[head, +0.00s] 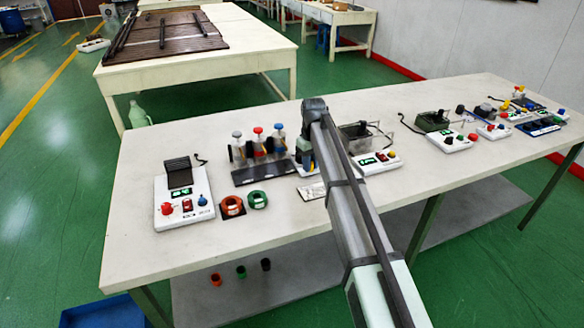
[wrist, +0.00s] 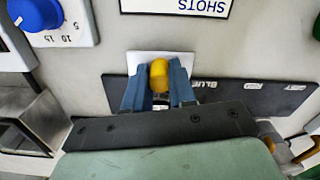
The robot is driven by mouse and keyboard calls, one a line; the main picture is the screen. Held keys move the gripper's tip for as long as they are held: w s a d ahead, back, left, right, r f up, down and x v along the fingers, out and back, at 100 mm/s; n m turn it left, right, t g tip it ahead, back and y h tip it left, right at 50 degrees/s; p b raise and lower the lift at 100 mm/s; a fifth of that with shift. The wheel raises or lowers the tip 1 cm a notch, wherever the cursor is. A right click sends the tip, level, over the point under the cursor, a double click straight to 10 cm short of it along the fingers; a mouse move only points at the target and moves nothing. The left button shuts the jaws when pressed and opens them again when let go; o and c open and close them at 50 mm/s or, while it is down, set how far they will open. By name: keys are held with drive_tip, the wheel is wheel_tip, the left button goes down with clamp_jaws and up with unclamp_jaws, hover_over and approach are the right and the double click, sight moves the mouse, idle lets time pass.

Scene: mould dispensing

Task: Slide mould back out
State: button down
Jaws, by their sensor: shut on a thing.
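The mould shows as a white square plate (wrist: 140,62) with an upright yellow knob (wrist: 158,75) in the wrist view. It lies flat on the table at the front edge of a dark base strip (wrist: 215,92) with colour labels. My gripper (wrist: 159,88) has its blue fingers closed on either side of the knob. In the head view the plate (head: 306,172) is partly hidden by my arm, and my gripper (head: 307,160) is pointing down at the right end of the dispenser rack (head: 260,171). The rack carries bottles with blue and red caps; its right end is hidden.
A card reading SHOTS (wrist: 200,5) lies on the table in front of the plate. An orange ring (head: 231,206) and a green ring (head: 257,198) lie to its left. White control boxes stand left (head: 182,212) and right (head: 378,163). The front table edge is clear.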

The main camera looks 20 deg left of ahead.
drive_tip(key=shift+w+d, duration=1.4)
drive_tip(key=shift+w, duration=0.2)
drive_tip(key=c, duration=0.9)
unclamp_jaws()
drive_tip(key=shift+d, duration=0.1)
drive_tip(key=shift+c, duration=0.2)
drive_tip(key=shift+r, duration=0.1)
wheel_tip(320, 180, up, 14)
